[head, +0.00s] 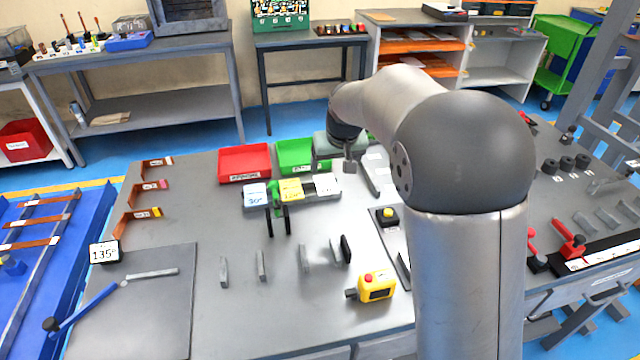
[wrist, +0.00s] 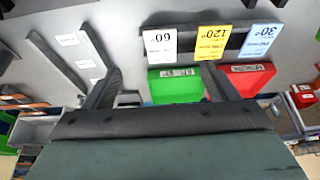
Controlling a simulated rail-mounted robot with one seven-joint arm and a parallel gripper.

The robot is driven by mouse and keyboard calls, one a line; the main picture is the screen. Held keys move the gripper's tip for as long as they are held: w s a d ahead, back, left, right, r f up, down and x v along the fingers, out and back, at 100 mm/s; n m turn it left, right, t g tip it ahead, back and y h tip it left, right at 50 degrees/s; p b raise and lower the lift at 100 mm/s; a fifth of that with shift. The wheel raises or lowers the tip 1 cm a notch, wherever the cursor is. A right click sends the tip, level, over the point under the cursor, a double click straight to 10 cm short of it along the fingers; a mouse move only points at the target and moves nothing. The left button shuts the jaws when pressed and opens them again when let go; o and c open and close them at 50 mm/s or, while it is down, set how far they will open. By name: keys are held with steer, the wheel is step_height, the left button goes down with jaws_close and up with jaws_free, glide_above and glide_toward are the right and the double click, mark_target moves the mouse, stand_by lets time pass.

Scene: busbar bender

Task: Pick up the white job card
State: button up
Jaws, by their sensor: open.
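The white job card (head: 327,184) lies at the right end of a row of three cards, beside the yellow card (head: 291,190) and the blue card (head: 255,195). In the wrist view the white card (wrist: 160,45) reads 60° upside down. It shows just beyond and between my fingertips, apart from them. The yellow card (wrist: 213,42) and blue card (wrist: 262,38) sit to its right on a dark holder (wrist: 190,20). My gripper (head: 334,169) is open and empty above and behind the white card; its fingers also show in the wrist view (wrist: 160,70).
A red bin (head: 245,163) and a green bin (head: 297,155) stand behind the cards. A green and black tool (head: 278,212) stands in front of them. A yellow button box (head: 376,287) and several upright grey pieces are nearer. The table's middle left is clear.

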mark_target(329, 191)
steer(key=p+x, duration=0.2)
steer(key=x, duration=1)
steer(key=shift+f, duration=0.3)
steer(key=shift+f, duration=0.15)
steer(key=shift+c, duration=0.3)
steer(key=c, duration=1)
